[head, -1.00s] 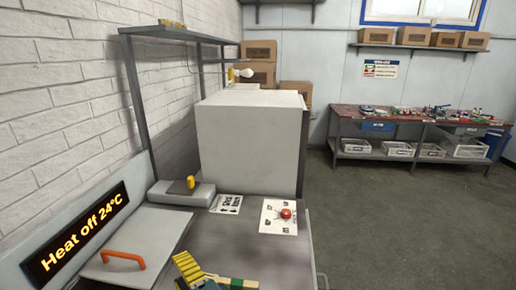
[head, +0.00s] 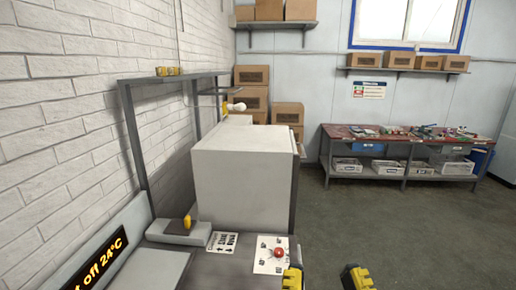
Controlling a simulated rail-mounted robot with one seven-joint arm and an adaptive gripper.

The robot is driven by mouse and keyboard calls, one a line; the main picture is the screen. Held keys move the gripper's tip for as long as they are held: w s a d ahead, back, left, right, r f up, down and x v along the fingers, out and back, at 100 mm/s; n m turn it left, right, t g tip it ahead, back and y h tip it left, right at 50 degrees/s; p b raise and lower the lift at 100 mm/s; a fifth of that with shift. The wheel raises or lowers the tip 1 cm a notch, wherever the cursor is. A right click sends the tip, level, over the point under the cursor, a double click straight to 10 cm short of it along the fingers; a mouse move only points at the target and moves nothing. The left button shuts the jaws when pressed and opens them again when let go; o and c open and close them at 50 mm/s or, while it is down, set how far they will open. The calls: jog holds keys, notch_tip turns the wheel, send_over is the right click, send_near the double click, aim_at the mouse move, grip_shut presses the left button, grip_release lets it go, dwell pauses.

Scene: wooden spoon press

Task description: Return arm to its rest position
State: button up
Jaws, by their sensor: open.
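My gripper (head: 324,278) shows at the bottom edge of the head view as two yellow and black fingertips. They are wide apart with nothing between them. The left fingertip is near the front right corner of the grey bench, and the right one appears over the floor. The rest of my arm is out of view. The press bench (head: 218,268) holds a large pale box-shaped housing (head: 240,180) and a panel with a red knob (head: 281,253).
A grey frame with a shelf (head: 175,76) rises at the left by the brick wall. A yellow-handled item (head: 188,221) sits on a grey block. A workbench with tools (head: 400,136) stands at the back right. Cardboard boxes (head: 287,113) stand behind the housing. The floor (head: 420,225) is clear.

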notch_tip(320, 180, up, 22)
jog(key=p, duration=1.8)
jog(key=shift+f, duration=0.15)
